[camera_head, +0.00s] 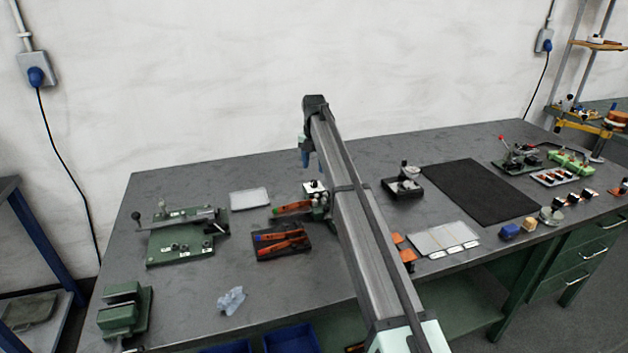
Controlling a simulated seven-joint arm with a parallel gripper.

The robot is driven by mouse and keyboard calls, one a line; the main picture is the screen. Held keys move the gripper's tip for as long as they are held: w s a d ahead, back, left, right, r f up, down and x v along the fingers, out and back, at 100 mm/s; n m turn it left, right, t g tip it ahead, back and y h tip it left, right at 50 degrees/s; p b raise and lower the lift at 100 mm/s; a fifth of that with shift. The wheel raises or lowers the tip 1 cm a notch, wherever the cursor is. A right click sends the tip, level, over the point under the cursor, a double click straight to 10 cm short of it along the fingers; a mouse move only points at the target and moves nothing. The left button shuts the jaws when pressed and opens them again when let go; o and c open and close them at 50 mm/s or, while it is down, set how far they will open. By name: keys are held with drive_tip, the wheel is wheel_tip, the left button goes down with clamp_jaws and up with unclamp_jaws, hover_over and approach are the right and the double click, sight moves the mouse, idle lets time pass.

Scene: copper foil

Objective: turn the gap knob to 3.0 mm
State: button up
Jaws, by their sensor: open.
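My gripper (307,160), with blue fingers, points down at the far end of my grey arm near the middle of the table. It is open, and nothing shows between its fingers. Below it stands a small green machine (325,212) with pale rollers, partly hidden by my arm. On its top is a white plate with a small dark knob (314,184), which looks like the gap knob. The fingers are above this knob, apparently apart from it. The knob's scale and setting are too small to read.
Red-handled tools lie on a dark tray (263,256) in front of the machine. A green lever device (165,245) and a green vise (122,312) stand left. A pale tray (249,198) lies behind. A black mat (480,190) lies right, with a small dark stand (403,188) beside it.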

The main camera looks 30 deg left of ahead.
sight(314, 181)
wheel_tip(314, 181, down, 7)
drive_tip(key=shift+r, duration=0.15)
drive_tip(key=shift+c, duration=0.4)
clamp_jaws()
idle(0.3)
